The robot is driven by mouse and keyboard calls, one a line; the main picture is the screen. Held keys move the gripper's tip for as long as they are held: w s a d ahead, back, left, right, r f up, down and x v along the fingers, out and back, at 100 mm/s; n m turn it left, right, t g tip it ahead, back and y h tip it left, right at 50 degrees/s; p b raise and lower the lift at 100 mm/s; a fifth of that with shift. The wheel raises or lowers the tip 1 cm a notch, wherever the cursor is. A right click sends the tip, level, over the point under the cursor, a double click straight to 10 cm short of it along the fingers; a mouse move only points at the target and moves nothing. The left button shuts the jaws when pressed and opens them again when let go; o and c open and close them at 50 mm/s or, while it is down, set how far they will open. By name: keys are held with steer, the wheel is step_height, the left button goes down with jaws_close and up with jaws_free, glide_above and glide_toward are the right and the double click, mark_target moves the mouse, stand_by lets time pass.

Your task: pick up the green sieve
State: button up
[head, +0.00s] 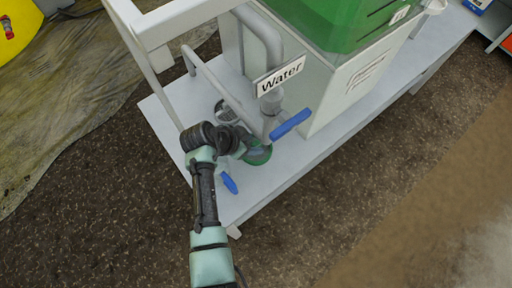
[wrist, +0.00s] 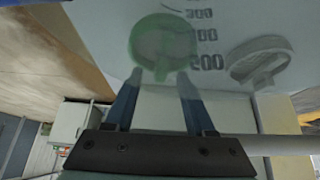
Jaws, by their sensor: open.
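The green sieve (head: 258,155) shows in the head view as a round green thing low beside the pipework on the white skid shelf, partly covered by my arm's end. In the wrist view, a green ring with a grey middle and a small tab, which looks like the sieve (wrist: 143,30), appears just beyond my fingertips. My gripper (wrist: 160,74) is open, its two blue-grey fingers apart with nothing between them. The ring's tab lies close to the gap between the tips; I cannot tell whether they touch. In the head view the fingers are hard to make out.
A blue valve handle (head: 291,123) sticks out under the Water sign (head: 279,76). Another blue piece (head: 229,183) is near the shelf's front edge. A white frame and grey pipes crowd the left. A grey ring (wrist: 258,60) and printed numbers show in the wrist view.

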steer(key=shift+x, duration=0.8)
jaws_close()
stand_by(0.8)
